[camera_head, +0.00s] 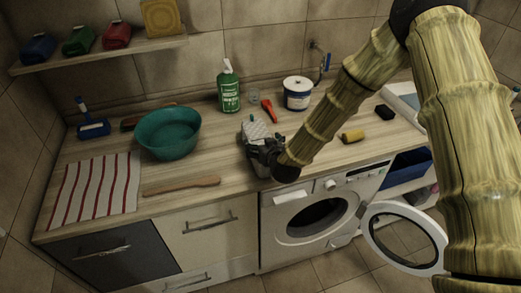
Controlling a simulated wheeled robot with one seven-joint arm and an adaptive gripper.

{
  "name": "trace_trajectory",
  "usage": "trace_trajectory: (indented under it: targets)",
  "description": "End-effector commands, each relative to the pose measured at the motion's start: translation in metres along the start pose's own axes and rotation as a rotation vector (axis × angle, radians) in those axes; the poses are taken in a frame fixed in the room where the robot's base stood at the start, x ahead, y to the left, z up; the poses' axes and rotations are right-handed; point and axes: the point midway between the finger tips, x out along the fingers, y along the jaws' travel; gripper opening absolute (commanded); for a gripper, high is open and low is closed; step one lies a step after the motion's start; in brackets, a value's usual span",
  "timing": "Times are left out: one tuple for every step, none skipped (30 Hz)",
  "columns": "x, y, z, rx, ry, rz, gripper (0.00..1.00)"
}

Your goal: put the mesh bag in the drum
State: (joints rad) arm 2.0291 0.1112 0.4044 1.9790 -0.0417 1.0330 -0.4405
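A pale, mesh-textured bag (254,128) is at the middle of the wooden counter, just beyond my gripper (257,145). My gripper is low over the counter, at or against the bag's near side; its fingertips are hard to make out, so whether they are shut on the bag does not show. The washing machine's drum (316,217) is the dark round opening in its front, below the counter and to the right of my gripper. The machine's round door (404,238) stands open to the right.
A teal basin (168,133), striped towel (95,188) and wooden paddle (181,186) are on the left of the counter. A green bottle (228,88), red brush (268,110) and white tub (297,93) stand behind. A yellow sponge (352,136) lies right.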

Motion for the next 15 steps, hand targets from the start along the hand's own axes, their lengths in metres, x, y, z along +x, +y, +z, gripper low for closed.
trace_trajectory:
  targets:
    - [0.0, 0.0001, 0.0008, 0.0, -0.002, 0.0, 0.73]
    - [-0.0001, 0.0001, 0.0009, 0.0, -0.002, 0.0, 0.67]
    - [-0.0001, 0.0001, 0.0011, 0.0, -0.002, 0.0, 0.6]
    - [-0.0001, 0.0, 0.0013, 0.0, -0.002, 0.0, 0.54]
    - [-0.0001, 0.0, 0.0015, 0.0, -0.003, 0.0, 0.49]
    - [-0.0001, 0.0, 0.0018, 0.0, -0.003, 0.0, 0.42]
    - [-0.0001, 0.0, 0.002, 0.0, -0.003, 0.0, 0.38]
    - [-0.0001, -0.0001, 0.0023, 0.0, -0.004, 0.0, 0.37]
    - [-0.0001, -0.0001, 0.0026, 0.0, -0.004, 0.0, 0.37]
    - [-0.0001, -0.0001, 0.0028, 0.0, -0.004, 0.0, 0.37]
    - [-0.0001, -0.0002, 0.0031, 0.0, -0.005, -0.001, 0.36]
    - [-0.0001, -0.0002, 0.0034, 0.0, -0.005, -0.001, 0.36]
    - [-0.0001, -0.0003, 0.0036, 0.0, -0.006, -0.001, 0.36]
    - [-0.0001, -0.0003, 0.0038, 0.0, -0.006, -0.001, 0.36]
    - [0.0, -0.0003, 0.0036, 0.0, -0.005, -0.001, 0.3]
